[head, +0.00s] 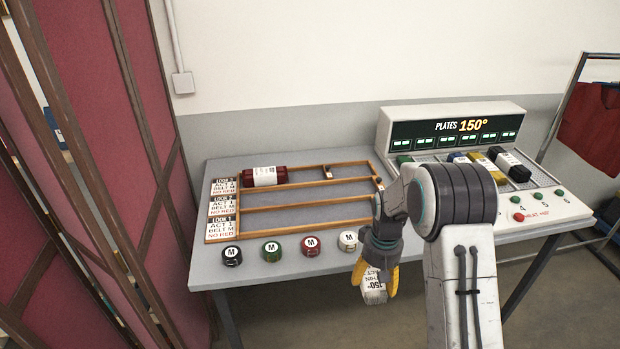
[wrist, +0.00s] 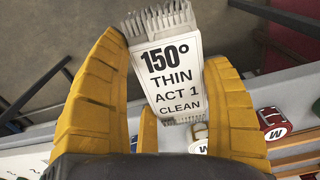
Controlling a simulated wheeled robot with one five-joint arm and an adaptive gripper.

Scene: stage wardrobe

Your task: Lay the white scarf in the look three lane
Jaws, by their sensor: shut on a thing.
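My gripper (head: 376,283) points down off the front edge of the table, its yellow fingers shut on the white scarf (head: 374,297). In the wrist view the scarf (wrist: 160,19) is a fringed white bundle between the fingers (wrist: 168,62), with a label reading 150°, THIN, ACT 1, CLEAN. The wooden lane rack (head: 290,205) lies on the table to the left of my gripper, with three lanes running left to right. The far lane holds a dark red roll (head: 279,175); the middle and near lanes look empty.
Black, green, red and white M discs (head: 270,249) line the table front before the rack. A plate machine (head: 450,125) reading 150° stands right, with several coloured rolls on it and a red button (head: 518,217). A maroon screen (head: 110,120) borders the left.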

